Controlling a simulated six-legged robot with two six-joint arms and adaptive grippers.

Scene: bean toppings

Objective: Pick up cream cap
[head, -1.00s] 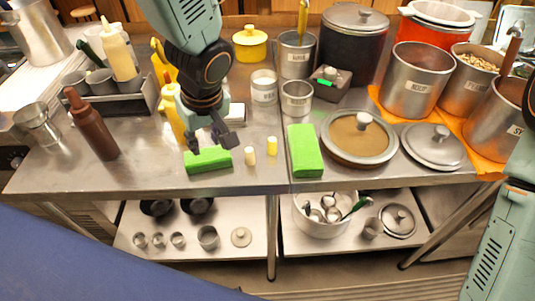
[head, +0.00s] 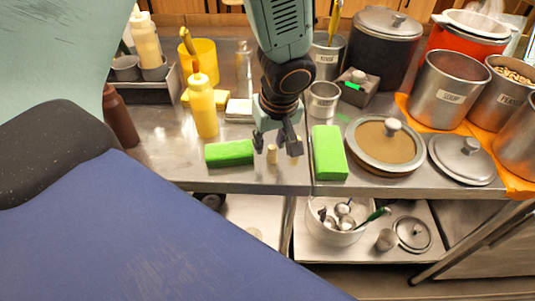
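The cream cap (head: 272,154), a small pale upright cylinder, stands on the steel table between two green blocks. My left gripper (head: 274,146) reaches down from above with its fingers apart, one to each side of the cream cap in the picture. I cannot tell whether a finger touches it. A second small cap (head: 297,147), yellowish, stands just right of it, partly hidden by the right finger. My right gripper is out of view.
A green block (head: 229,153) lies to the left and another green block (head: 329,153) to the right. A yellow bottle (head: 202,107) stands behind left. A lidded pan (head: 384,146) sits to the right. The table's front edge is close.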

